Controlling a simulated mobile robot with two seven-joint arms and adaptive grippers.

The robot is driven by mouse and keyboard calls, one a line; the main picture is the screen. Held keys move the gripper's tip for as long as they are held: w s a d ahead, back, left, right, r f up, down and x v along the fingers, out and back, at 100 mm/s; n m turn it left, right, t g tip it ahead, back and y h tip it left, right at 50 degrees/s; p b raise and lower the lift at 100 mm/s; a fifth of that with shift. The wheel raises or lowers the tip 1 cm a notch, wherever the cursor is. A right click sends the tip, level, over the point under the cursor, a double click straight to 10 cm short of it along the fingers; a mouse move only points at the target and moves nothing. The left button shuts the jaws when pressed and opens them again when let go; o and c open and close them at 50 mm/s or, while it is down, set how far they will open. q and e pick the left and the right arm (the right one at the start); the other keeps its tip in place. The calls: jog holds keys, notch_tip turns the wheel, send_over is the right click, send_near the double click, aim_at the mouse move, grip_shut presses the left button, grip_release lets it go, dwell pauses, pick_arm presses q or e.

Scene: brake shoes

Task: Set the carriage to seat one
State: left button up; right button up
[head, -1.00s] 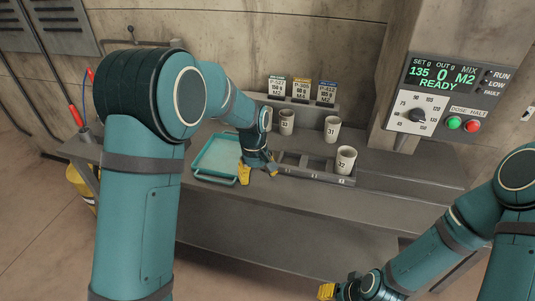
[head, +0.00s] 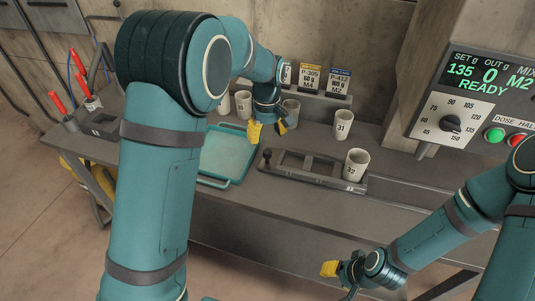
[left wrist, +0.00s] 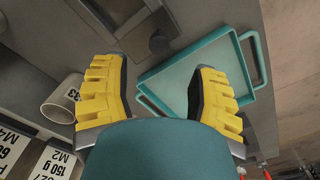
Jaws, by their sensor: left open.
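The carriage track (head: 310,169) is a long grey slotted fixture on the bench. A dark round knob (head: 267,153) stands at its left end; it also shows in the left wrist view (left wrist: 158,42). I cannot tell from the markings which seat the carriage is at. Cup 32 (head: 355,165) stands at the track's right end. My left gripper (head: 268,128) is open and empty, just behind and above the knob, with nothing between its fingers in the left wrist view (left wrist: 160,84). My right gripper (head: 341,279) is low at the front; its jaw gap is unclear.
A teal tray (head: 207,179) lies left of the track. Cup 31 (head: 343,125) stands behind it, and cup 33 (left wrist: 62,95) is beside my left gripper. Labelled packs (head: 338,83) stand at the back. The panel (head: 470,95) reads 135, 0, M2, READY.

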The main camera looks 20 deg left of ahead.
aim_at(267, 151)
pick_arm(q)
notch_tip(267, 151, down, 8)
jog(key=shift+b, duration=0.7)
